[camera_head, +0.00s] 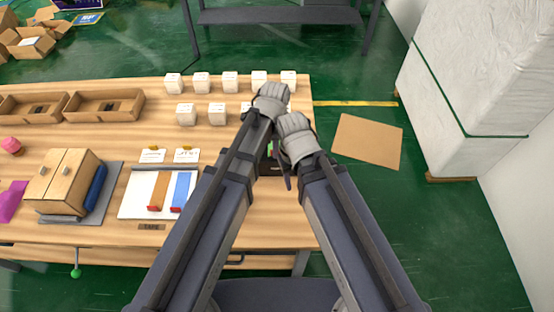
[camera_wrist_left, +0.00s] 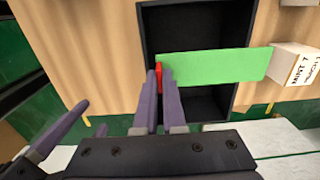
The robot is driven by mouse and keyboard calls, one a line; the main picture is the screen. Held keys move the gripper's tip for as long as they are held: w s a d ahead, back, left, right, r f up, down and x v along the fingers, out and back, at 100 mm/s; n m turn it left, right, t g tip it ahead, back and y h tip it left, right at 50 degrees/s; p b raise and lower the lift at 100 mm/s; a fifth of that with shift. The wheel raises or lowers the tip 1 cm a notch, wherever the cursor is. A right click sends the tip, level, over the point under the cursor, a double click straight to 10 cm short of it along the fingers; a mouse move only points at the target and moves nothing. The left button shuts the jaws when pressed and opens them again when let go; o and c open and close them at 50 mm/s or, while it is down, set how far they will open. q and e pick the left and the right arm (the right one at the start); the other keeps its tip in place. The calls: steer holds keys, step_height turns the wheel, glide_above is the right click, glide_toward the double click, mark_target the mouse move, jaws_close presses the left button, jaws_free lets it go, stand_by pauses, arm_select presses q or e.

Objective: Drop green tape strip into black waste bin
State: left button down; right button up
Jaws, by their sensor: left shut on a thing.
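The green tape strip (camera_wrist_left: 215,65) has a red end and shows in the left wrist view. My left gripper (camera_wrist_left: 160,76) is shut on that red end. The strip extends to the right across the opening of the black waste bin (camera_wrist_left: 196,19), and its far end reaches past the bin's right edge, close to a white box. In the head view my arms hide most of the bin and only a bit of green shows between them.
White boxes (camera_head: 201,80) stand in rows on the wooden table (camera_head: 60,232). One white box (camera_wrist_left: 292,64) is right beside the bin. An orange strip (camera_head: 159,190) and a blue strip (camera_head: 181,190) lie on a white sheet at the left. Wooden trays (camera_head: 105,104) sit at the back left.

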arm_select(q)
steer(key=shift+f, duration=0.15)
steer(key=c, duration=0.9)
jaws_free()
step_height(320, 180, up, 8)
steer(key=p, duration=0.8)
steer(key=shift+f, duration=0.1)
